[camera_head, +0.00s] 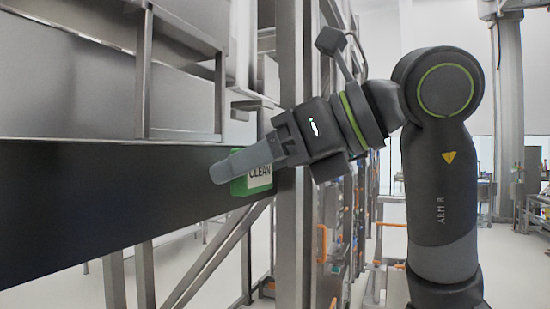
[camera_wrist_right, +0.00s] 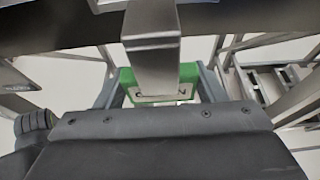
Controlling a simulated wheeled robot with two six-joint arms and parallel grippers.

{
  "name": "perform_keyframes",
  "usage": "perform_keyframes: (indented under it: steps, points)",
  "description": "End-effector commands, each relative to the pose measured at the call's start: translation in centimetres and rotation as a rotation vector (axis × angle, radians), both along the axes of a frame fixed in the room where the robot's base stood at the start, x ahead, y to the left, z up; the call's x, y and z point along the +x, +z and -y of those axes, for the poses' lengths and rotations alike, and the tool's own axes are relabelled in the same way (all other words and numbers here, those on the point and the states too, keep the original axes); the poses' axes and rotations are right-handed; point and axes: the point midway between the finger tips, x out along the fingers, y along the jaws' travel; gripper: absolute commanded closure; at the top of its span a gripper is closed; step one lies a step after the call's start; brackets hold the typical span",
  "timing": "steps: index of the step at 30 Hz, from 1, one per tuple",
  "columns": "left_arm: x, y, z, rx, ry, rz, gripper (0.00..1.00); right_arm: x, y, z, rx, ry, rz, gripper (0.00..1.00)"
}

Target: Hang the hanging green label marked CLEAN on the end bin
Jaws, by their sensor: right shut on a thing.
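The green label marked CLEAN (camera_head: 258,176) is against the dark panel at the right end of the metal structure in the head view. My right gripper (camera_head: 222,172) reaches in from the right and is shut on the label. In the right wrist view the green label (camera_wrist_right: 188,74) sits between the two fingers (camera_wrist_right: 160,92), and a metal bracket (camera_wrist_right: 152,50) crosses in front of its middle. Whether the label hangs on the bracket cannot be told. The end bin cannot be made out for certain; a metal bin-like body (camera_head: 70,85) stands above the dark panel. My left gripper is not in view.
The long dark panel (camera_head: 90,205) runs along the left. A steel upright (camera_head: 291,235) stands close beside the gripper, with slanted braces (camera_head: 215,262) below the panel. Orange-handled racks (camera_head: 322,242) stand behind. Open floor lies to the right.

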Motion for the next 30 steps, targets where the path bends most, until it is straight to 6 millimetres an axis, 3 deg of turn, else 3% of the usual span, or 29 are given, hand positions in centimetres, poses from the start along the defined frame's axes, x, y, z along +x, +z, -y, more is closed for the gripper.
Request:
perform_keyframes:
  steps: [30]
  points:
    - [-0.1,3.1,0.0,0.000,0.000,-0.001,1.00,2.7,0.2,-7.7,0.001,0.002,-0.002,0.55]
